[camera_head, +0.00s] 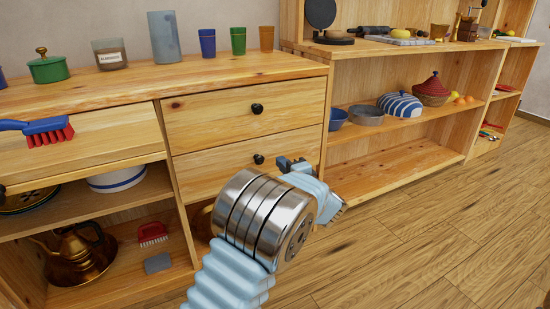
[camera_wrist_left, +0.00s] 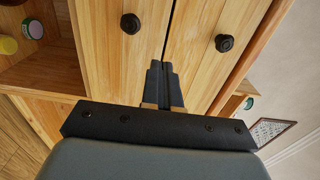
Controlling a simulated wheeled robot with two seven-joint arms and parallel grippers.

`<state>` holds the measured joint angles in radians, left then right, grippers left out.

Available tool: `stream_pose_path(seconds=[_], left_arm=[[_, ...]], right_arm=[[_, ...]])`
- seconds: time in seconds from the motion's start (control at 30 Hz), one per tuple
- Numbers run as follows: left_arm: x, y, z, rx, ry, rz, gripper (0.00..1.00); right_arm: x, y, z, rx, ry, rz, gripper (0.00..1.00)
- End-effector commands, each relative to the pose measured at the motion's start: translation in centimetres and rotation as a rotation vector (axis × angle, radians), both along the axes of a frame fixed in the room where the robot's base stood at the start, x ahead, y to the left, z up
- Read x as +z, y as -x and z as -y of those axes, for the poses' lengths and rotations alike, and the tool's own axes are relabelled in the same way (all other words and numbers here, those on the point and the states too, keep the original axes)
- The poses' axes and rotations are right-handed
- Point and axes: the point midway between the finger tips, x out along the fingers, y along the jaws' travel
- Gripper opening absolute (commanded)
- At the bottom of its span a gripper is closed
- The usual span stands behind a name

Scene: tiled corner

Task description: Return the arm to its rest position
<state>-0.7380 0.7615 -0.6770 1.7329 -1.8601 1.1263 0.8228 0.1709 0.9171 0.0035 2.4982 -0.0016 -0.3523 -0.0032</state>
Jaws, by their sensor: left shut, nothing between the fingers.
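My left arm (camera_head: 265,220) comes in from the bottom of the head view, with a pale blue sleeve and silver wrist joint. My left gripper (camera_head: 290,163) is dark and small there, in front of the lower drawer's right side and partly hidden by the wrist. In the left wrist view the left gripper (camera_wrist_left: 162,66) shows its two dark fingers together, with nothing between them. They point toward the wooden drawer fronts (camera_wrist_left: 195,75), with a black knob on either side. Whether the tips touch the wood cannot be told. My right gripper does not show.
The upper drawer (camera_head: 240,112) and lower drawer (camera_head: 225,168) appear closed. A blue brush (camera_head: 40,127) is at the left drawer front. A copper kettle (camera_head: 72,255) stands in the low compartment. An open shelf (camera_head: 390,140) stands right; the wooden floor (camera_head: 420,240) is clear.

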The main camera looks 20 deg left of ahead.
Motion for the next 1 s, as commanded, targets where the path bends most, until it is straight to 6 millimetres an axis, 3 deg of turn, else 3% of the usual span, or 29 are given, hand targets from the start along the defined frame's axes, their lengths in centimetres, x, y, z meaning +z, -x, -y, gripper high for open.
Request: stream_pose_path(seconds=[0.27,0.37,0.47,0.6,0.67,0.7,0.8,0.9,1.0], left_arm=[[-0.8,0.8,0.5,0.005,0.013,-0.024,0.0],[-4.2,1.5,-0.3,0.025,0.076,-0.121,0.0],[-10.6,3.6,-1.3,0.058,0.205,-0.297,0.0],[-21.2,9.7,-1.2,0.115,0.482,-0.588,0.0],[-25.2,13.1,-0.3,0.14,0.623,-0.699,0.0],[-27.6,15.5,0.7,0.159,0.727,-0.766,0.0],[-32.4,22.1,4.2,0.213,1.027,-0.892,0.0],[-34.7,28.5,9.3,0.292,1.393,-0.92,0.0],[-34.9,32.1,13.0,0.388,1.68,-0.814,0.0]], right_arm=[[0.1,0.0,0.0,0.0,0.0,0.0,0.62],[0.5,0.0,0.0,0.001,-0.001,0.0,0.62],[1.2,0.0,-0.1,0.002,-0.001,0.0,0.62],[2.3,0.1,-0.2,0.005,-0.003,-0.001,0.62],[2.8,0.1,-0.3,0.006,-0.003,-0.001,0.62],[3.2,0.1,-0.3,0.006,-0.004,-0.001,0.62],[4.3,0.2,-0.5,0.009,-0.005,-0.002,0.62],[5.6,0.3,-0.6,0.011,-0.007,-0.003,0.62],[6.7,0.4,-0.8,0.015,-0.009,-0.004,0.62]])
